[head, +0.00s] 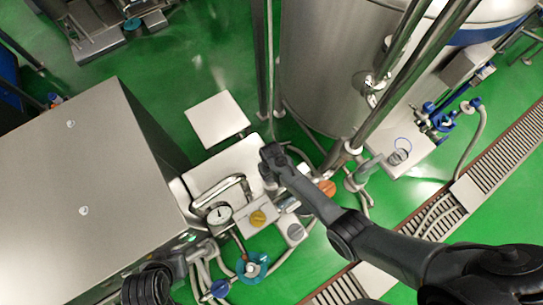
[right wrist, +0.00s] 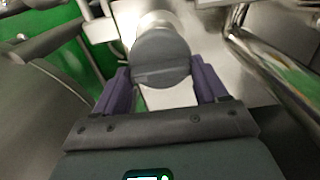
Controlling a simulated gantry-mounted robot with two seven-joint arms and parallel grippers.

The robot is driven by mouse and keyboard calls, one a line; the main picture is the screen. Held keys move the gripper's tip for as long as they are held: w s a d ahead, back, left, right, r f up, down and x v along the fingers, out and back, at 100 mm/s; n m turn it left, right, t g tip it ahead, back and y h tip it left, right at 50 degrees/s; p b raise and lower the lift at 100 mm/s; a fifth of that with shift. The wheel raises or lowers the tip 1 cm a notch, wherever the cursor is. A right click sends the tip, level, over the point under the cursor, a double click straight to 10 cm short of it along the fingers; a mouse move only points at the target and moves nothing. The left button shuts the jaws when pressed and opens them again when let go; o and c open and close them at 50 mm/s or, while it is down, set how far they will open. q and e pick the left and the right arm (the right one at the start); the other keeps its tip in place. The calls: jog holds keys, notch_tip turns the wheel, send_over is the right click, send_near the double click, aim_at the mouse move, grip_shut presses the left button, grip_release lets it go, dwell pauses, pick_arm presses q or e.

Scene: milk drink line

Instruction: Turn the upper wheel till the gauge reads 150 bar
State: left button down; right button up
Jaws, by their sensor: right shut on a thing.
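The pressure gauge (head: 218,214) has a white round dial in the head view, beside a bent steel pipe. Its needle is too small to read. My right arm reaches in from the right, and its wrist end (head: 273,160) is over the white equipment, right of and above the gauge. In the right wrist view, the two purple fingers of my right gripper (right wrist: 164,88) are shut on a round grey knob (right wrist: 161,58), one on each side. I take the knob to be the upper wheel; my arm hides it in the head view. My left gripper is out of view.
A steel cabinet (head: 80,190) stands left, a large tank (head: 325,70) behind. Hoses and pipes crowd the area.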

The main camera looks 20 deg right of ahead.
jog(key=o, duration=1.1)
jog(key=shift+c, duration=0.2)
jog(key=shift+r, duration=0.1)
notch_tip(320, 180, up, 11)
jog(key=shift+f+p, duration=0.2)
jog(key=shift+p, duration=0.2)
dwell(1.0)
